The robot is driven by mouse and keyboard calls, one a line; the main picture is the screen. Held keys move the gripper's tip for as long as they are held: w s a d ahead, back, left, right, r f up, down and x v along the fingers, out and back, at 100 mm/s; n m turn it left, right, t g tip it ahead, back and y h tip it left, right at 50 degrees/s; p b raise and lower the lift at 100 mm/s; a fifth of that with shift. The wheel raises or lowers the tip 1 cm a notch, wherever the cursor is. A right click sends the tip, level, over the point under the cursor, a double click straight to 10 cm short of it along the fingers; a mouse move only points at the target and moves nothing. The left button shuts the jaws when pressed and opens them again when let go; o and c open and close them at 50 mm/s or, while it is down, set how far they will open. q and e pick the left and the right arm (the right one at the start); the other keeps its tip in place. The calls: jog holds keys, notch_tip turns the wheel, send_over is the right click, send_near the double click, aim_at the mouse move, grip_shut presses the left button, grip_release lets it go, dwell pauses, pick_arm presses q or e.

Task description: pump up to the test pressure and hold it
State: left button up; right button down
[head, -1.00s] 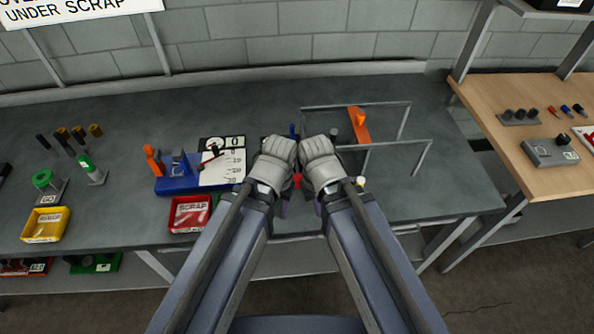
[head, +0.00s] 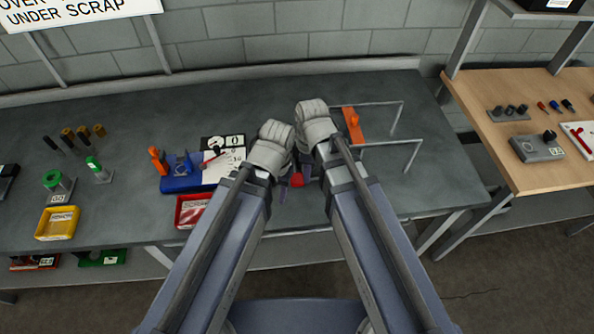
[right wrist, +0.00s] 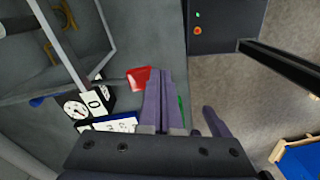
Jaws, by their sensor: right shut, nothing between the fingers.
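My right gripper (head: 316,128) is over the middle of the bench in the head view, left of an orange bar (head: 353,124) in a grey wire frame. In the right wrist view its purple fingers (right wrist: 161,74) are together and empty. My left gripper (head: 272,150) is close on its left, its fingers mostly hidden behind the wrist. A round gauge (right wrist: 75,105) beside a card marked 0 (right wrist: 94,102) shows in the right wrist view; its reading is too small to tell. A blue fixture (head: 182,183) with an orange post (head: 157,160) stands left of my grippers. A red knob (head: 297,180) shows between my forearms.
A red scrap tray (head: 188,211) and a yellow tray (head: 56,222) sit at the bench's front edge. Green-topped fittings (head: 54,180) and several dark and brass pegs stand at left. A wooden bench (head: 530,170) stands at right. The rear of the grey bench is clear.

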aim_at(299, 177)
jog(key=w+r+n+p, duration=0.1)
jog(key=n, duration=0.1)
jog(key=w+a+r+n+p, duration=0.1)
jog(key=r+n, duration=0.1)
jog(key=shift+w+r+n+y, duration=0.1)
jog(key=shift+w+n+y, duration=0.2)
jog(key=shift+w+n, duration=0.1)
jog(key=shift+w+a+r+n+p, duration=0.1)
jog(key=shift+w+r+n+p, duration=0.2)
jog(key=shift+n, duration=0.35)
jog(key=shift+w+a+r+n+p, duration=0.1)
jog(key=shift+w+r+n+p, duration=0.15)
jog(key=shift+n, duration=0.4)
jog(key=shift+f, duration=0.15)
jog(key=f+b, duration=0.7)
jog(key=shift+s+a, duration=0.2)
jog(key=shift+a, duration=0.1)
jog(key=shift+r, duration=0.1)
